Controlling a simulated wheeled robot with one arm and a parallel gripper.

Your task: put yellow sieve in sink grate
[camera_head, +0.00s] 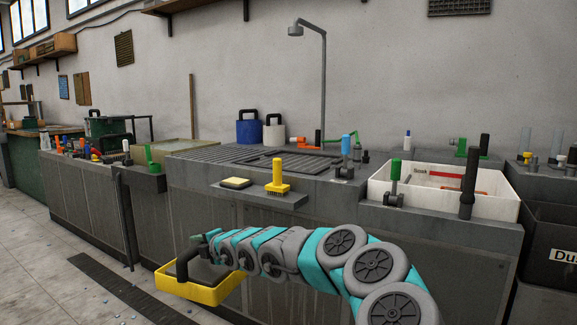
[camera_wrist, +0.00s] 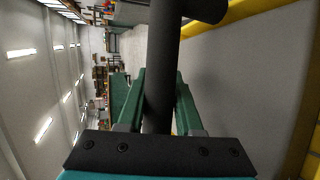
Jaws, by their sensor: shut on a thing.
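The yellow sieve (camera_head: 213,296) hangs in front of the grey counter, lower than its top, at the lower left of the head view. It has a yellow frame and a dark handle (camera_head: 183,262). My gripper (camera_head: 197,238) is shut on that handle. In the wrist view the dark handle (camera_wrist: 160,70) runs between the green fingers of my gripper (camera_wrist: 160,95), and the yellow rim (camera_wrist: 303,130) shows at the right. The grey slatted sink grate (camera_head: 215,153) lies on the counter top, behind and above the sieve.
A yellow brush (camera_head: 278,178) and a yellow sponge (camera_head: 235,183) sit on the front ledge. A blue bucket (camera_head: 249,131) and a white bucket (camera_head: 274,134) stand behind the grate. A tap pipe (camera_head: 323,90) rises behind it. A white basin (camera_head: 445,192) is at the right.

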